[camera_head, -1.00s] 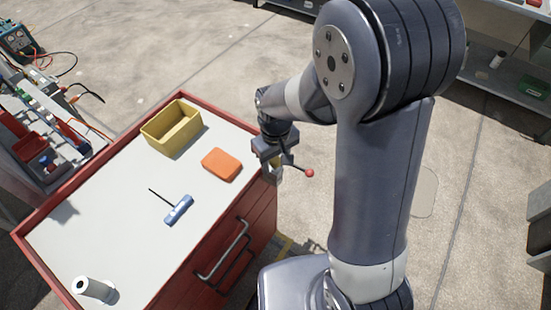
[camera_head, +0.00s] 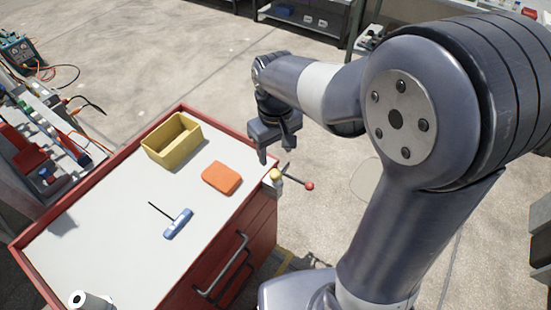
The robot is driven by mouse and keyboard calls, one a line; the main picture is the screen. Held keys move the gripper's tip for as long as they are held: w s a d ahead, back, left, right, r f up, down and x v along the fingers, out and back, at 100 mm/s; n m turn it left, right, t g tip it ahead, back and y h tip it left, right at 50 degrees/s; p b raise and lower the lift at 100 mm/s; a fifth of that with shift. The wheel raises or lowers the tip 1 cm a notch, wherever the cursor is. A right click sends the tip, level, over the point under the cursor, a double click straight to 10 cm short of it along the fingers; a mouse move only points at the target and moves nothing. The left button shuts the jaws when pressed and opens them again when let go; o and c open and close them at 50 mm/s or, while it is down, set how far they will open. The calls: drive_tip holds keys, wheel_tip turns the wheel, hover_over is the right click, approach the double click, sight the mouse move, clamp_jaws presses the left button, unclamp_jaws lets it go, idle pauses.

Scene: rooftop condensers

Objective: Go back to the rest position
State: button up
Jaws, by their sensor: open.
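My gripper (camera_head: 276,152) hangs in the air just past the right edge of the red cart's white top (camera_head: 120,210), fingers pointing down. It is open, and I see nothing between its fingers. Below it, apart from the fingertips, a small yellow part (camera_head: 276,176) and a thin lever with a red ball end (camera_head: 309,186) stand at the cart's right edge. What they are mounted on is hard to make out.
On the cart top are a yellow open bin (camera_head: 172,155), an orange block (camera_head: 222,177), a blue T-handled tool (camera_head: 178,224) and a white roll (camera_head: 85,300), cut off by the frame. A cluttered bench (camera_head: 45,130) stands left; shelves (camera_head: 305,20) stand behind. Concrete floor is clear between.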

sight(276, 173)
drive_tip(key=shift+r, duration=0.4)
wheel_tip(276, 173, down, 11)
drive_tip(key=shift+r, duration=0.15)
drive_tip(key=shift+r+p, duration=0.3)
drive_tip(key=shift+p, duration=0.1)
idle(0.3)
